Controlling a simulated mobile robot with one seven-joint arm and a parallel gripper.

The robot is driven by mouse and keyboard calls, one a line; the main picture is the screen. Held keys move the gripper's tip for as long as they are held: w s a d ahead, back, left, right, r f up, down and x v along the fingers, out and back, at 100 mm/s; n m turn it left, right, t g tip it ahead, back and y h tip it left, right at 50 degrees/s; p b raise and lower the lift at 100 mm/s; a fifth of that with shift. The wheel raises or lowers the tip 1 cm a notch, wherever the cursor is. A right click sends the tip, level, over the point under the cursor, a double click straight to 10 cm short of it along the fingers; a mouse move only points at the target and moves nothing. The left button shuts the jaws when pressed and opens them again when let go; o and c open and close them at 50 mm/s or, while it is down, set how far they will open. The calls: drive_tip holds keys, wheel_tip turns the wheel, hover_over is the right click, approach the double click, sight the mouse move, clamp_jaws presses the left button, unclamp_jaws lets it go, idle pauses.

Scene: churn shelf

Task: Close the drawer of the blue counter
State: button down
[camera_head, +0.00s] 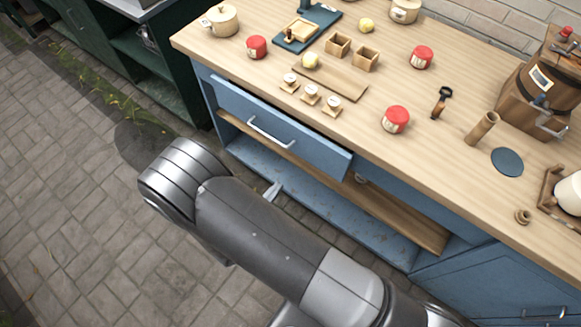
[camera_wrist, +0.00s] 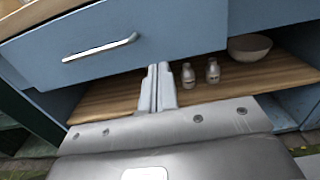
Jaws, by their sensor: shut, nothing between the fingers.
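The blue counter (camera_head: 455,282) has a wooden top and a blue drawer (camera_head: 315,146) with a silver handle (camera_head: 270,133). The drawer front stands a little out from the counter in the head view. In the wrist view the drawer front (camera_wrist: 190,28) fills the top, with its handle (camera_wrist: 100,48) at upper left. My gripper (camera_head: 273,190) is in front of and below the drawer, mostly hidden by my arm in the head view. In the wrist view my gripper (camera_wrist: 159,70) is shut and empty, its tips close to the drawer's lower edge. Contact cannot be told.
Below the drawer is an open wooden shelf (camera_wrist: 100,97) with two small shakers (camera_wrist: 200,73) and a bowl (camera_wrist: 249,47). The countertop holds red-lidded jars (camera_head: 396,120), a cutting board (camera_head: 330,76) and a wooden churn (camera_head: 541,85). Paved floor (camera_head: 70,200) at left is clear.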

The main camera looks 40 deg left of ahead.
sight(308, 151)
drive_tip(key=w, duration=1.3)
drive_tip(key=shift+w, duration=0.25)
drive_tip(key=shift+w+r, duration=0.1)
drive_tip(key=shift+w, duration=2.6)
drive_tip(key=s, duration=1.5)
